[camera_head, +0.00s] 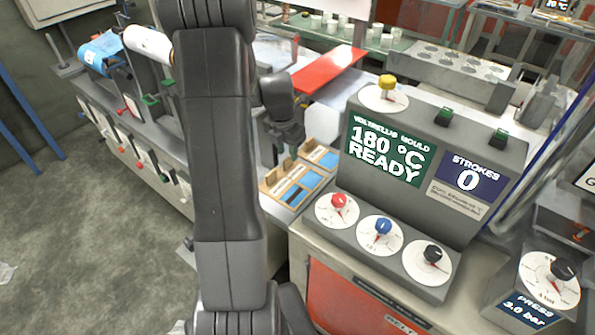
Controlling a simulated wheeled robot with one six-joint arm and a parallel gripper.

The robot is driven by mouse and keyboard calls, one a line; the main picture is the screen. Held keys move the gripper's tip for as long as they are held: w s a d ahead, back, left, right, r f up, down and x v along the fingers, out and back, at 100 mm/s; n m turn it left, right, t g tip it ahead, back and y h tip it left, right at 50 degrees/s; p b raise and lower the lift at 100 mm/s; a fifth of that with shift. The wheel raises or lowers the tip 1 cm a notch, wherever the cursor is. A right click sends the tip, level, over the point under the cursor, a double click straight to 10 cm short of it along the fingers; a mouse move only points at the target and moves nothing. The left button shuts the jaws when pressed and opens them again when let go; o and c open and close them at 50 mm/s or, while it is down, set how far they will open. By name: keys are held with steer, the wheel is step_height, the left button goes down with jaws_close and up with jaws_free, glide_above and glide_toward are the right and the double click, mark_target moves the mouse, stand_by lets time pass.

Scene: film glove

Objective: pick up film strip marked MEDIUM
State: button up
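A wooden holder (271,183) with several slots stands just left of the control console. Blue film strips lie in its slots: one at the back (328,160), one in the middle (311,179) and one at the front (294,196), which looks partly dark. Small pale labels sit beside the strips, but they are too small to read, so I cannot tell which is MEDIUM. My gripper (290,140) hangs just behind and above the holder, pointing down. Its fingertips are dark and small, and I cannot see whether they are apart or hold anything.
The grey console (430,150) reads 180 °C READY and STROKES 0, with red, blue and black knobs in front. A red plate (328,72) lies behind my gripper. Rolls of film (100,52) stand on the left bench.

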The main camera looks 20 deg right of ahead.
mark_target(288, 157)
steer(key=shift+w+d+f+p, duration=0.15)
steer(key=shift+f+p, duration=0.15)
steer(key=shift+f, duration=1.75)
jaws_close()
